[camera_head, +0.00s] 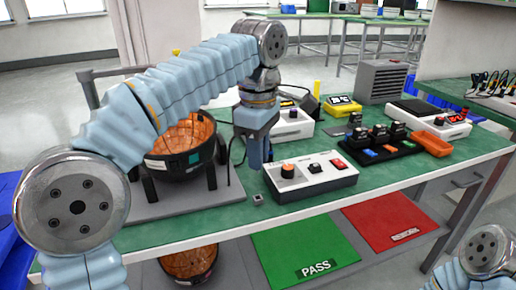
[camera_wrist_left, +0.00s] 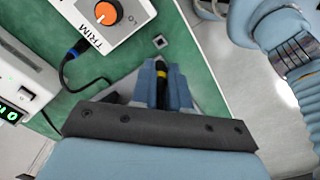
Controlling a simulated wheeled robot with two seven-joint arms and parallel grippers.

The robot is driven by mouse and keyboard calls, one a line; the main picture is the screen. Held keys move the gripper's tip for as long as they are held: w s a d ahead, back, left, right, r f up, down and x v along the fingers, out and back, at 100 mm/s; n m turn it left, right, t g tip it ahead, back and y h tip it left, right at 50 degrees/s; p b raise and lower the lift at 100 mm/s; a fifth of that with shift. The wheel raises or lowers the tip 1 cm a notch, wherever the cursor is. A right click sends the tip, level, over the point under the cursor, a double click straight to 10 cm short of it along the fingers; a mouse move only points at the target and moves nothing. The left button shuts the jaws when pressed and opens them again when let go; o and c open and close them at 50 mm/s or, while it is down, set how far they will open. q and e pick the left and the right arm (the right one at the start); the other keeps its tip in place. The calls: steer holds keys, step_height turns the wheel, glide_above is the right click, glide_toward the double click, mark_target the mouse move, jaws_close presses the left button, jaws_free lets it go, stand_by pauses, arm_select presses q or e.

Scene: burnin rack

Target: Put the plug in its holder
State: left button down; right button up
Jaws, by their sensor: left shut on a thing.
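My left gripper (camera_head: 256,164) points down over the front part of the green bench, left of the white control box. The head view does not show the plug clearly. A small grey square piece with a dark centre (camera_head: 258,199), possibly the holder, sits on the bench near the front edge. It also shows in the left wrist view (camera_wrist_left: 160,42), just beyond the fingertips and apart from the plug. My right gripper is out of view.
The white control box (camera_head: 315,183) with an orange knob stands close right of the gripper. A dark round basket (camera_head: 182,160) on a grey base is at left. A black tray (camera_head: 375,150) and orange dish (camera_head: 431,145) lie right. Green PASS (camera_head: 300,248) and red REWORK (camera_head: 390,220) areas lie below.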

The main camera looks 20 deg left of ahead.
arm_select(q)
steer(key=shift+r, duration=0.1)
step_height(320, 180, down, 6)
steer(key=b, duration=0.4)
steer(key=shift+r, duration=0.15)
steer(key=shift+p, duration=0.6)
stand_by(1.6)
steer(key=shift+f+b, duration=0.8)
steer(key=shift+f, duration=0.4)
steer(key=c, duration=1)
jaws_free()
steer(key=shift+c, duration=0.2)
